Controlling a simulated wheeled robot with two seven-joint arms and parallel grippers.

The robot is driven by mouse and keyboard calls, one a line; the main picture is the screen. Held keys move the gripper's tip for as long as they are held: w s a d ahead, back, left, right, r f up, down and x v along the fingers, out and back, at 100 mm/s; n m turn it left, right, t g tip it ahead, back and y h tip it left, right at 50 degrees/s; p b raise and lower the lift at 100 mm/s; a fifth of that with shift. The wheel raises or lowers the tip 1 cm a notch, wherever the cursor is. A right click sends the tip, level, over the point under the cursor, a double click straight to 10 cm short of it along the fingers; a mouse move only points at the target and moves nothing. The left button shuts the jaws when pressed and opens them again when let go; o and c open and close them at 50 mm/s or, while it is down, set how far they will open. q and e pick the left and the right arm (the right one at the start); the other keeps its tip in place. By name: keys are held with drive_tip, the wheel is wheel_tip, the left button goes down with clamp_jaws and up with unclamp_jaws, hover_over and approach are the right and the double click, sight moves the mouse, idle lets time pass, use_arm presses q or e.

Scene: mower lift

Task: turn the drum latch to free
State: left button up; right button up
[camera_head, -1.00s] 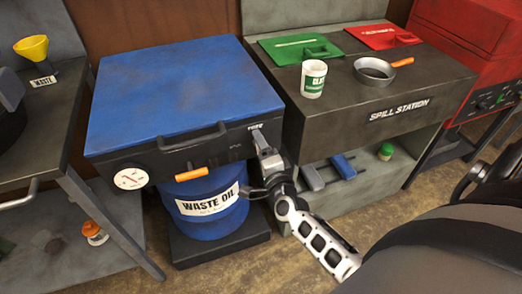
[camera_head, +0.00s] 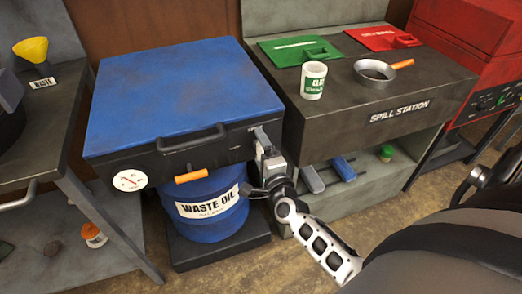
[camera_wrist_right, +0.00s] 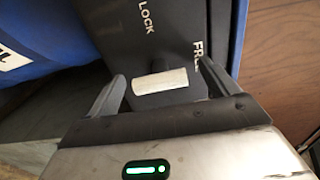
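The waste oil drum (camera_head: 215,212) is blue and stands under a black box with a blue lid (camera_head: 180,95). The drum latch is a pale bar (camera_wrist_right: 160,82) on the box's dark face. In the right wrist view it lies nearly level between my right gripper's fingers (camera_wrist_right: 163,88). The fingers are apart, with gaps at both ends of the bar. LOCK (camera_wrist_right: 146,18) is printed above the bar and FREE (camera_wrist_right: 196,52), partly hidden, to its upper right. In the head view my right gripper (camera_head: 262,141) is at the box's front right corner. My left gripper is out of view.
A black handle (camera_head: 190,139), an orange grip (camera_head: 190,176) and a dial (camera_head: 130,180) are on the box front. The spill station (camera_head: 400,112) stands close on the right, carrying a cup (camera_head: 313,80) and a pan (camera_head: 374,73). A metal bench (camera_head: 45,105) stands left.

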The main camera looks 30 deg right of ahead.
use_arm(q)
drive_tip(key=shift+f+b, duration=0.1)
drive_tip(key=shift+b, duration=0.4)
use_arm(e)
drive_tip(key=v, duration=1.6)
drive_tip(key=shift+a+r, duration=0.1)
drive_tip(key=shift+a, duration=0.05)
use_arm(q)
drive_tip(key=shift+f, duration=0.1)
use_arm(e)
drive_tip(key=s+a+f+n+g+y, duration=0.1)
drive_tip(key=a+f+n+g+y, duration=0.1)
drive_tip(key=a+n, duration=0.4)
drive_tip(key=s+a+f+n+g+y, duration=0.1)
drive_tip(key=a+n+g+y, duration=0.4)
drive_tip(key=n, duration=1.2)
drive_tip(key=shift+s+a+f, duration=0.35)
drive_tip(key=shift+a+f, duration=0.2)
drive_tip(key=shift+a, duration=0.2)
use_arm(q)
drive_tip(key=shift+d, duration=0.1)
